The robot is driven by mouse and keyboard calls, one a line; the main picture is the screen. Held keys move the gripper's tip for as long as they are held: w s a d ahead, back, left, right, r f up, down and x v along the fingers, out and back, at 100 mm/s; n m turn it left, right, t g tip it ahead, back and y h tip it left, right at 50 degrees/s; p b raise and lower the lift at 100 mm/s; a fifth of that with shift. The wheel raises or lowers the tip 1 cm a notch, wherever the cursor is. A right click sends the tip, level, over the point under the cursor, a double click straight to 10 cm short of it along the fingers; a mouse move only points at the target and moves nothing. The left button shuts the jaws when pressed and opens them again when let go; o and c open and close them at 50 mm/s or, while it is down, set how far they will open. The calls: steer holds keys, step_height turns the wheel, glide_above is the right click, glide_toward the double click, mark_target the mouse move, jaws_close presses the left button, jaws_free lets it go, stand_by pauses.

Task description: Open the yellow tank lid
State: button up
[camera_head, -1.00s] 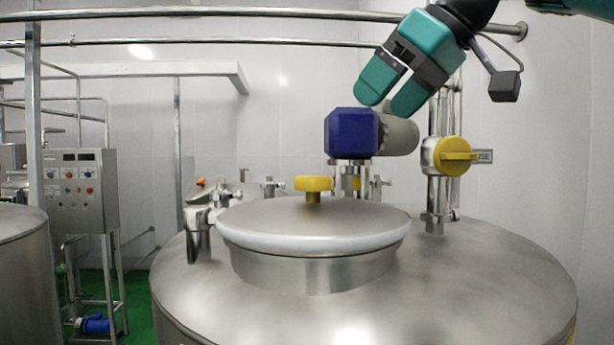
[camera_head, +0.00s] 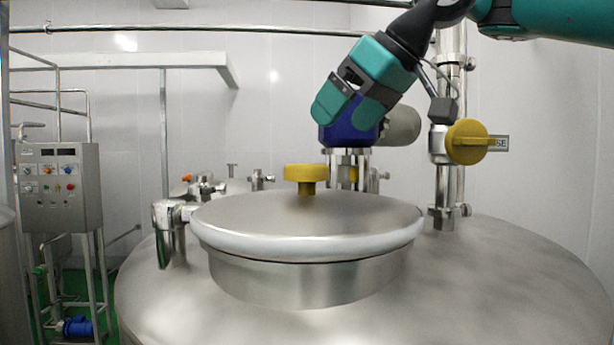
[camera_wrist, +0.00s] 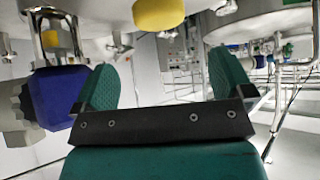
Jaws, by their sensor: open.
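The tank lid (camera_head: 300,222) is a round steel disc with a pale rim, lying flat and closed on the neck of the large steel tank (camera_head: 480,285). A yellow knob (camera_head: 306,175) stands up from the lid's top. My gripper (camera_head: 345,113) is above and to the right of the knob, apart from it, with teal fingers open and empty. In the wrist view the knob (camera_wrist: 158,14) shows at the top edge, beyond the open fingers (camera_wrist: 165,80). The lid itself cannot be made out in the wrist view.
A blue motor housing (camera_head: 350,133) stands behind my gripper and is partly hidden by it. A pipe with a yellow valve handle (camera_head: 468,142) rises at the right. A hinge bracket (camera_head: 172,215) sits left of the lid. A control panel (camera_head: 60,188) stands at the far left.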

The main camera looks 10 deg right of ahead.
mark_target(307, 165)
steer(key=b+x, duration=0.1)
steer(key=x, duration=0.9)
steer(key=shift+w+a+f, duration=0.1)
steer(key=shift+a+f, duration=0.05)
steer(key=shift+f, duration=0.1)
steer(key=c, duration=1.3)
